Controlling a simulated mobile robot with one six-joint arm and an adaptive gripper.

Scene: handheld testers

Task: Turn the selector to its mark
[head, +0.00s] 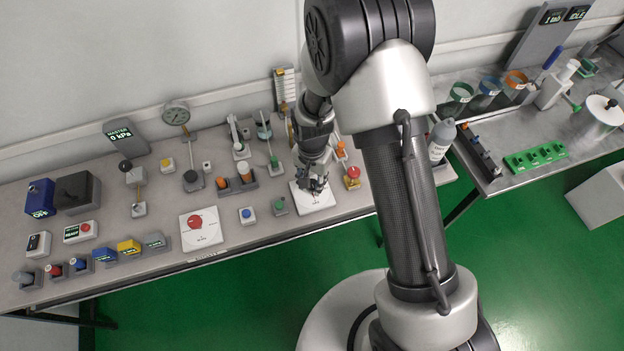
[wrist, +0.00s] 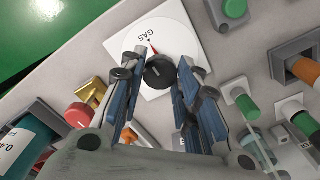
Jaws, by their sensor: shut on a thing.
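The selector is a round black knob (wrist: 159,71) with a red pointer, on a white square plate (wrist: 178,22) marked GAS with a small black triangle. The pointer tip lies close to the triangle in the wrist view; I cannot tell whether they line up exactly. My gripper (wrist: 155,77) points down at the plate with a finger on each side of the knob, shut on it. In the head view my gripper (head: 314,184) is over the white plate (head: 322,200) near the bench's front edge and hides the knob.
A red push-button (head: 352,173) stands close right of the plate, and a green-topped piece (head: 279,205) close left. Another white plate with a red knob (head: 195,221) lies further left. Several fittings crowd the bench behind. A second bench (head: 530,180) stands right.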

